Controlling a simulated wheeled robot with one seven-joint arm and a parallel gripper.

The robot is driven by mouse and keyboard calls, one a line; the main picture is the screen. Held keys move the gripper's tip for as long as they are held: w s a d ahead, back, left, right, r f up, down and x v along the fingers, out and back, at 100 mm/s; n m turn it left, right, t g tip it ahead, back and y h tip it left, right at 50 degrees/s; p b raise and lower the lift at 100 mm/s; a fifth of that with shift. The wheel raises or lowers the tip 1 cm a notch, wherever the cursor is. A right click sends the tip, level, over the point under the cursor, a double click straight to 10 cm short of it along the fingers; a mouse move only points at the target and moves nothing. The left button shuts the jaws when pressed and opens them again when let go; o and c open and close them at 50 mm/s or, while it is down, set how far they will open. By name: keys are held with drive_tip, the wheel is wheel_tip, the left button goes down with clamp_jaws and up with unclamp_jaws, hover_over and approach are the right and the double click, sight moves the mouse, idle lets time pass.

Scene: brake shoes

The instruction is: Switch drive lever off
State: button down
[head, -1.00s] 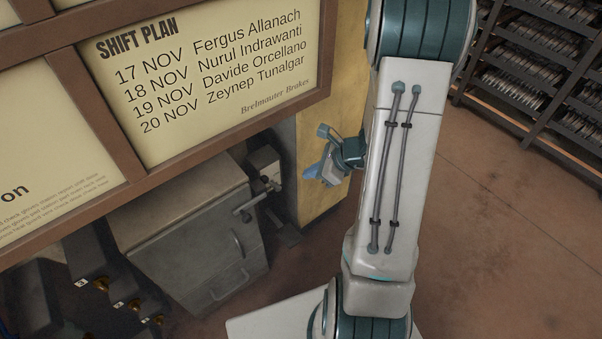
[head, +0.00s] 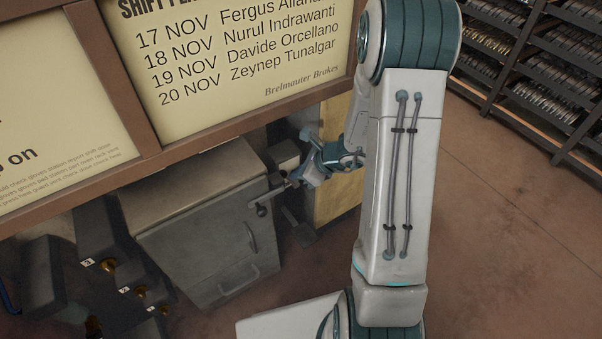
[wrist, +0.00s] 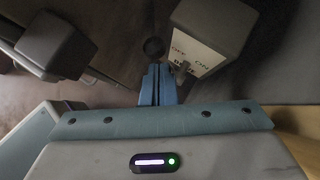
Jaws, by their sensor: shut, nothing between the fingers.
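The drive switch box (wrist: 205,42) carries a pale plate with OFF and ON lettering in the wrist view, just right of and beyond my fingertips. A short grey stalk (wrist: 181,72) shows at the plate's lower edge. A round dark knob (wrist: 153,47) lies just past the fingertips; I cannot tell for certain whether it belongs to the drive lever. In the head view a lever-like bar with a dark knob (head: 262,210) sticks out beside the grey cabinet. My gripper (wrist: 158,84) is shut with blue fingers together and empty. In the head view my gripper (head: 297,176) is close to the bar; contact cannot be told.
A grey cabinet (head: 200,250) stands left of my gripper. The shift plan board (head: 235,60) overhangs it. A yellow panel (head: 335,155) is behind my arm. A dark block (wrist: 55,45) is at left in the wrist view. Open floor and shelves (head: 550,95) lie at right.

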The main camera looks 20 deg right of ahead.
drive_tip(key=a+b, duration=0.1)
drive_tip(key=b, duration=0.1)
drive_tip(key=a+b, duration=0.1)
drive_tip(key=shift+s+a+f, duration=0.3)
drive_tip(key=shift+s+f, duration=0.05)
drive_tip(key=shift+s, duration=0.05)
drive_tip(key=s+f+p+v, duration=0.1)
drive_tip(key=p+v, duration=0.4)
drive_tip(key=v, duration=0.8)
drive_tip(key=shift+d+r+p, duration=0.25)
drive_tip(key=shift+d+p, duration=0.15)
drive_tip(key=shift+d, duration=0.15)
